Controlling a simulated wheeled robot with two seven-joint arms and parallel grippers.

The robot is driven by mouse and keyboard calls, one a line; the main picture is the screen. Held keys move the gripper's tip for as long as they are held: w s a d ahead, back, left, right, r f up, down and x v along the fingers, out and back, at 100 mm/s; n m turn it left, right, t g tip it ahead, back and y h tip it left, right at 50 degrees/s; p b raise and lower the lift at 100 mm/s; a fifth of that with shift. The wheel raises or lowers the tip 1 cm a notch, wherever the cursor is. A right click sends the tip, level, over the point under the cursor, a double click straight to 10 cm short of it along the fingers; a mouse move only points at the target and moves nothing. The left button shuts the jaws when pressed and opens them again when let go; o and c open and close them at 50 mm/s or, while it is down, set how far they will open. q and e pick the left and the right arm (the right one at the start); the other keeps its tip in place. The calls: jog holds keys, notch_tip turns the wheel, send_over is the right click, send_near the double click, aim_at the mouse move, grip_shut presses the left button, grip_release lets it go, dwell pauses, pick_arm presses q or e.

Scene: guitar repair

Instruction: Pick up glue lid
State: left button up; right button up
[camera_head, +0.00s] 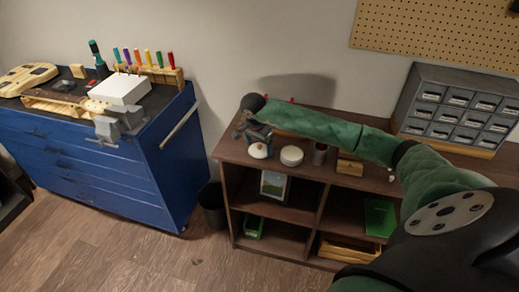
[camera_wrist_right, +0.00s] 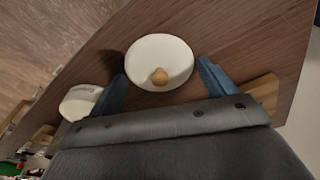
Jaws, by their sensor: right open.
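The glue lid is a round white disc with a small tan knob (camera_wrist_right: 160,76); it also shows in the head view (camera_head: 260,152) near the left front of the wooden shelf top. My right gripper (camera_head: 259,137) is above it, pointing down. In the right wrist view the blue fingers of my open gripper (camera_wrist_right: 161,84) stand on either side of the lid, apart from it, with nothing held. Whether the lid rests on a pot cannot be told. My left gripper is not in view.
A white round container (camera_head: 291,156) stands close to the right of the lid. A dark cup (camera_head: 319,154) and a small wooden box (camera_head: 349,165) stand further right on the shelf top (camera_head: 231,150). A grey drawer cabinet (camera_head: 455,106) is at the back right.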

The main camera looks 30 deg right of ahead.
jog(key=shift+c, duration=0.4)
jog(key=shift+s, duration=0.1)
jog(key=c, duration=1.4)
grip_shut()
